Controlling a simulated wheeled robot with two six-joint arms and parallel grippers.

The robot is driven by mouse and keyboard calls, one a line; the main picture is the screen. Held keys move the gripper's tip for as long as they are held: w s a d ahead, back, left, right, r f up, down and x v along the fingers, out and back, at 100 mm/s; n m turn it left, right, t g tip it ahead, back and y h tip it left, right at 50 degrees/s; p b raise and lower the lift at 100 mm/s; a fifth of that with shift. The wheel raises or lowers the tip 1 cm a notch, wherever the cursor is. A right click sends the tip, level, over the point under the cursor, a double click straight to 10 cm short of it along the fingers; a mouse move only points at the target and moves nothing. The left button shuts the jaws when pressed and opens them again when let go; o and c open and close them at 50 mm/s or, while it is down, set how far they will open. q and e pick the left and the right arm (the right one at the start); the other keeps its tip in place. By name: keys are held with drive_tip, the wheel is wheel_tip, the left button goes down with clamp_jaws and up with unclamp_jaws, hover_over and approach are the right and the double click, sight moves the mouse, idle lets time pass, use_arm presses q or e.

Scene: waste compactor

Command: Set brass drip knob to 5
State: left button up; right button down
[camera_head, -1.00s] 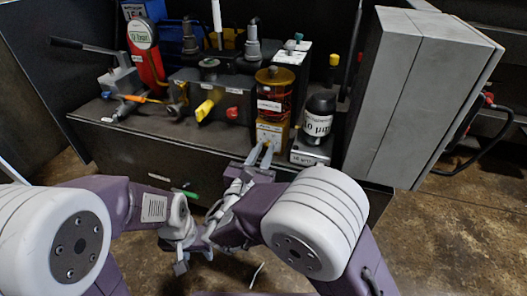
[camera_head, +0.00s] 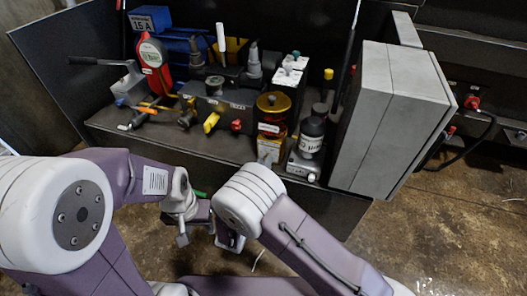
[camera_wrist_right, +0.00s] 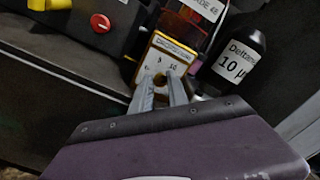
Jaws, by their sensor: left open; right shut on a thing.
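The brass drip unit has a pale scale plate (camera_wrist_right: 166,58) under an amber reservoir (camera_head: 272,105). A "10" is readable on the plate in the right wrist view; the other marks are hard to read. The small brass knob (camera_wrist_right: 161,79) sits low on the plate, between my right fingertips and partly hidden by them. My right gripper (camera_wrist_right: 163,84) is shut on this knob. In the head view my right arm covers most of that gripper. I cannot tell the knob's setting. My left gripper (camera_head: 197,233) is open and empty, low in front of the bench.
A dark bottle labelled 10 µm (camera_head: 312,135) stands close to the right of the drip unit. A large grey cabinet (camera_head: 385,120) stands at the right.

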use_arm(q)
wheel_tip(320, 180, up, 13)
drive_tip(key=p, duration=1.1)
drive_tip(key=shift+p, duration=0.3)
use_arm(e)
drive_tip(key=shift+f+n, duration=0.2)
drive_tip(key=shift+n, duration=7.5)
drive_tip(key=c, duration=1.3)
unclamp_jaws()
